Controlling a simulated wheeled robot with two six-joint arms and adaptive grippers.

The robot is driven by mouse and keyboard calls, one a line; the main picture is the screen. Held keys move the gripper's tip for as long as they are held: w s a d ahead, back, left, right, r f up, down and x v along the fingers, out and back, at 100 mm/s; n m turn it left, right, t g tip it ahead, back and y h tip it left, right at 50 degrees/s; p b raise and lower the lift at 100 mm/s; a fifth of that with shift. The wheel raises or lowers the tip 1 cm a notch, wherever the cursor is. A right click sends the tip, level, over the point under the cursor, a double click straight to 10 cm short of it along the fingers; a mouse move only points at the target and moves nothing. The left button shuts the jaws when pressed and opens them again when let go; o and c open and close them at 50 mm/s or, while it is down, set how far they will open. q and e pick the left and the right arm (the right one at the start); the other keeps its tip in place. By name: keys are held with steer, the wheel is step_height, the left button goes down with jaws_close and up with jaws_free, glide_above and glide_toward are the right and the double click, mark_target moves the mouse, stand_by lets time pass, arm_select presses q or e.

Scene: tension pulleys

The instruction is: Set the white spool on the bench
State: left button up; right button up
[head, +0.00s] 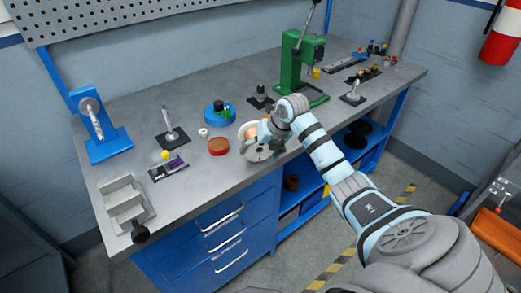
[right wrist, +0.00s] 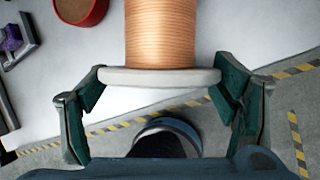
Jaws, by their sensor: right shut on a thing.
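The white spool, wound with copper-coloured wire, shows in the right wrist view (right wrist: 160,76) with its pale flange between the two fingers. In the head view the spool (head: 246,130) is at the bench's front edge, partly hidden by my right gripper (head: 259,146). That gripper, also in the right wrist view (right wrist: 160,92), is shut on the spool. The bench (head: 190,190) has a grey top and blue drawers. I cannot tell whether the spool touches the bench top. My left gripper is not in view.
A red-brown round dish (head: 218,146) and a small white ring (head: 203,132) are left of the spool. A blue round tray (head: 219,112) is behind it. A green press (head: 302,65) stands farther back. The bench top at front left is partly clear.

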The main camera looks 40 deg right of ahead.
steer(key=o, duration=1.2)
steer(key=shift+f, duration=0.1)
steer(key=shift+c, duration=0.2)
steer(key=o, duration=0.4)
steer(key=shift+a, duration=0.1)
steer(key=shift+s, duration=0.1)
steer(key=shift+r, duration=0.5)
steer(key=v, duration=1.1)
steer(key=shift+s+r+p, duration=0.15)
steer(key=shift+r+p, duration=0.05)
steer(key=shift+p, duration=0.15)
steer(key=shift+f, duration=0.1)
